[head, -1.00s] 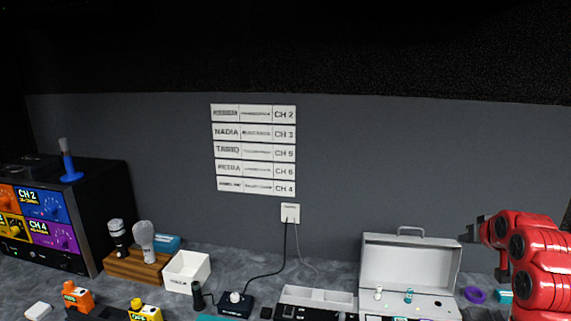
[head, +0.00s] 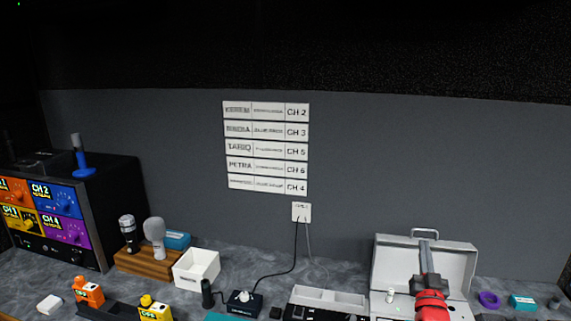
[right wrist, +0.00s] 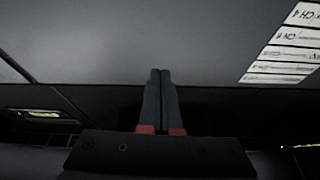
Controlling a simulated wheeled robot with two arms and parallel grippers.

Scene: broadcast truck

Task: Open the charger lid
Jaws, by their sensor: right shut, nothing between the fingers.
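I cannot tell for certain which thing is the charger. A black low unit (head: 312,313) at the bottom edge has a light grey divided piece (head: 328,297) behind it. To its right stands a white case (head: 388,260) with its lid upright and a handle on top. My right gripper (head: 424,246) is in front of the case's raised lid, pointing up and partly covering it. In the right wrist view its two dark fingers (right wrist: 160,75) are together with nothing between them. It does not visibly hold the lid. My left gripper is out of view.
A white bin (head: 196,268), a wooden block (head: 145,262) with microphones and a black rack (head: 110,200) are on the left. A purple ring (head: 489,299) and teal box (head: 522,302) lie right of the case. Cables hang from a wall plate (head: 301,211).

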